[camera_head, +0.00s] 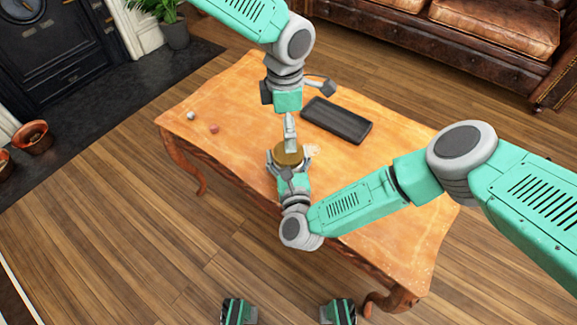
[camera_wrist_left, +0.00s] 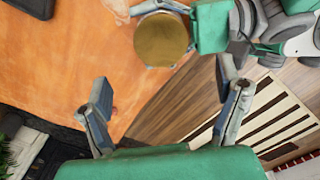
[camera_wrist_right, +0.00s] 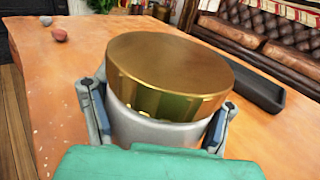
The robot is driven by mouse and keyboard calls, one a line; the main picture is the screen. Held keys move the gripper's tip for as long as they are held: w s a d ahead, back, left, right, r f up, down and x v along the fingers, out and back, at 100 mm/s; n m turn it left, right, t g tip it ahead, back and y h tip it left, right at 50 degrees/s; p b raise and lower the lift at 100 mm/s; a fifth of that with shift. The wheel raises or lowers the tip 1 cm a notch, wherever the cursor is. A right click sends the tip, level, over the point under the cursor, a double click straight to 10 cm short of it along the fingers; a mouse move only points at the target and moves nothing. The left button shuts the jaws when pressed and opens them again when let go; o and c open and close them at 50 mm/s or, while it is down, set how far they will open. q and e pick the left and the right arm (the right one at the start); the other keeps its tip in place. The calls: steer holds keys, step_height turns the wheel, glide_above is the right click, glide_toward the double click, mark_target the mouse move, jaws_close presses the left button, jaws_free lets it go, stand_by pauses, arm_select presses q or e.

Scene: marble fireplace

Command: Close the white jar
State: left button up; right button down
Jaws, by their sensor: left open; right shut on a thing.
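The white jar (camera_wrist_right: 155,128) stands at the table edge nearest me, with a gold lid (camera_wrist_right: 168,75) on top. The lid also shows in the head view (camera_head: 288,154) and left wrist view (camera_wrist_left: 162,40). I cannot tell whether it is fully seated. My right gripper (camera_wrist_right: 157,122) is shut on the jar's white body, one finger on each side, below the lid. My left gripper (camera_head: 291,138) points down near the lid in the head view. In the left wrist view its fingers (camera_wrist_left: 167,100) are spread and empty, with the lid beyond them.
A dark tray (camera_head: 337,121) lies on the wooden table (camera_head: 400,190), right of the jar. A grey ball (camera_head: 190,116) and a reddish ball (camera_head: 214,129) lie at the left end. A small pale thing (camera_head: 311,151) is beside the lid. A leather sofa (camera_head: 490,35) stands behind.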

arm_select(q)
steer(key=shift+f, duration=4)
